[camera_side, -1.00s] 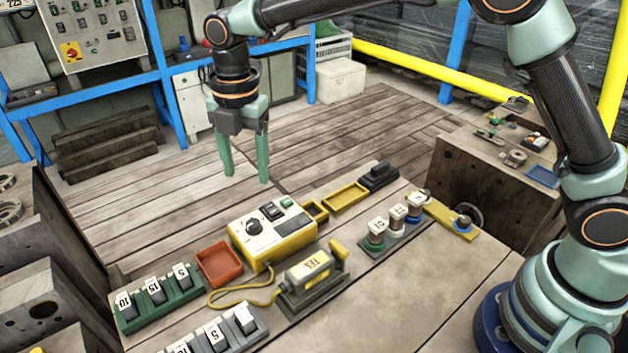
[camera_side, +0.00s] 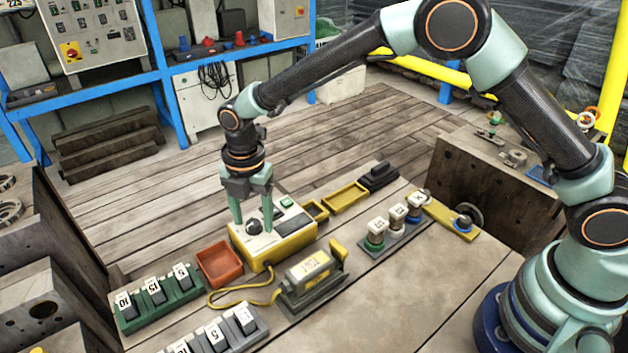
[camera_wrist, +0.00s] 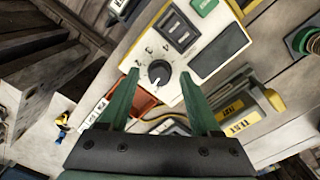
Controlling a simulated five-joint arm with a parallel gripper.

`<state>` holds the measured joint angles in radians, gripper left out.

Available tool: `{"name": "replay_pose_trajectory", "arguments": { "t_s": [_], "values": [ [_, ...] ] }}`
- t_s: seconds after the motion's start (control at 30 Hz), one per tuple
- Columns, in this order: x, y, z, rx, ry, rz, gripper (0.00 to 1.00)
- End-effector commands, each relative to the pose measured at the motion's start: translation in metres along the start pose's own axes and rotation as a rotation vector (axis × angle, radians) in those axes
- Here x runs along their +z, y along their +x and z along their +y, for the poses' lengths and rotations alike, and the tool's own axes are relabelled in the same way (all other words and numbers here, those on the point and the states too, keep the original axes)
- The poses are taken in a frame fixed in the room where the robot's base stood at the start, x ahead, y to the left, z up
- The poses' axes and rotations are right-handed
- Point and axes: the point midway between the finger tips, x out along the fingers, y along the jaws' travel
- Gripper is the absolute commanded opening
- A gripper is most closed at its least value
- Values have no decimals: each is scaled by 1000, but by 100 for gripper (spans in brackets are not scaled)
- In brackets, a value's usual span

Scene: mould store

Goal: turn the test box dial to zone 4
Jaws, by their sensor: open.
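The test box (camera_side: 273,238) is a white-topped box with yellow sides on the bench. Its black round dial (camera_side: 253,226) sits on the left part of the top face. In the wrist view the dial (camera_wrist: 159,72) shows a light pointer mark with printed numbers around it; which zone it points to is too small to tell. My gripper (camera_side: 254,228) is open above the box, pointing down, with its two green fingers on either side of the dial. In the wrist view the fingers (camera_wrist: 160,84) are apart with the dial between them; I cannot tell whether they touch it.
A red tray (camera_side: 219,265) stands left of the box. A yellow cable runs to a grey block labelled TEST (camera_side: 311,272) in front. A yellow tray (camera_side: 346,196) lies behind.

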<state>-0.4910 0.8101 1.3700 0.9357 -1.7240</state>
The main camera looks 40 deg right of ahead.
Motion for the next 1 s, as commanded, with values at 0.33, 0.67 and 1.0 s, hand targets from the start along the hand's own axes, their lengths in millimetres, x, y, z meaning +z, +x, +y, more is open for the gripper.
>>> {"name": "replay_pose_trajectory", "arguments": {
  "t_s": [0.33,0.67,1.0],
  "values": [
    [0,0,0,0,0,0,3],
    [0,-1,0,-1,23,0,0],
    [0,-1,0,-2,217,0,0]
  ]
}}
